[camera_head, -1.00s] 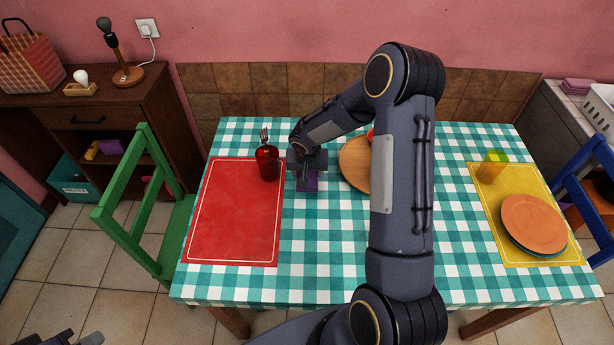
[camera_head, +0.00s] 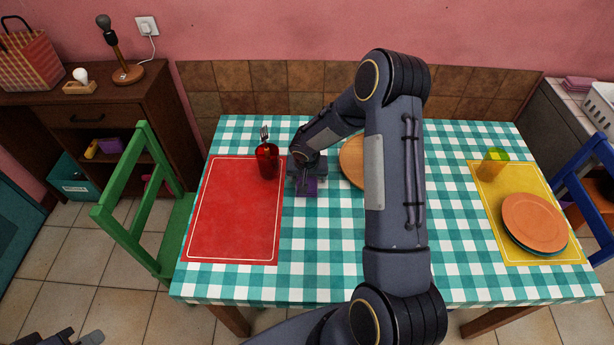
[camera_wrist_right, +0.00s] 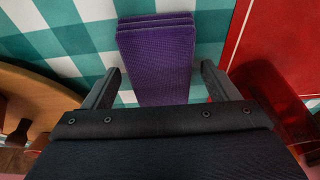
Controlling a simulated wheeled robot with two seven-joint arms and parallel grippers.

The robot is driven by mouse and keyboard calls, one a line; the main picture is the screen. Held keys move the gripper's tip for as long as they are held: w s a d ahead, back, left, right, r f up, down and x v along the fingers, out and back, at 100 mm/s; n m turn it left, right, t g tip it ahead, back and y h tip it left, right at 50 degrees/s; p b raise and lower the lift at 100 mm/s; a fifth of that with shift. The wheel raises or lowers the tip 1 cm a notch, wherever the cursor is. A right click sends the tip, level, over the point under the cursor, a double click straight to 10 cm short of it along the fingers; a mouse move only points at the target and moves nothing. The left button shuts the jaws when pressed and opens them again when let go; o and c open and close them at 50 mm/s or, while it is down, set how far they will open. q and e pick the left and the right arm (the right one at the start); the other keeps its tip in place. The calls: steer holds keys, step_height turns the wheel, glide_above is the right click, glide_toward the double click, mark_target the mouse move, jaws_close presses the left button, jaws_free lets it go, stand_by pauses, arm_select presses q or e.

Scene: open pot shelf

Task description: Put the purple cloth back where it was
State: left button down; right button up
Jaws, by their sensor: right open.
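The folded purple cloth (camera_head: 307,187) lies on the checked tablecloth, just right of the red placemat. My right gripper (camera_wrist_right: 158,82) is open above it, and part of the cloth is hidden under the gripper in the head view. In the right wrist view the folded cloth (camera_wrist_right: 158,55) shows several layers and lies between the two spread fingers, with a gap on each side. Its near end is hidden by the gripper body. My left gripper (camera_head: 80,338) shows only in part at the bottom left corner, away from the table; its opening is unclear.
The red placemat (camera_head: 235,215) holds a red cup (camera_head: 267,160) with a fork, close to my right gripper. A round wooden board (camera_head: 352,162) is partly behind my right arm.

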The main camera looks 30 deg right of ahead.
steer(key=shift+r, duration=0.4)
steer(key=s+d+f+v, duration=0.1)
steer(key=s+v, duration=0.2)
steer(key=v, duration=1.6)
steer(key=s+a+r+n+t+y, duration=0.1)
steer(key=s+a+r, duration=0.1)
steer(key=s, duration=0.5)
steer(key=s+a+r+n+t+y, duration=0.1)
steer(key=s+a+r+n+y, duration=0.1)
steer(key=s, duration=0.5)
steer(key=s+a+r+n+t+y, duration=0.1)
steer(key=s+a+r+y, duration=0.1)
steer(key=s+a+r, duration=0.2)
steer(key=s+a, duration=0.1)
steer(key=s, duration=0.2)
steer(key=shift+s+a+n, duration=0.25)
steer(key=shift+a+n, duration=0.05)
steer(key=shift+a, duration=0.1)
steer(key=shift+r, duration=0.2)
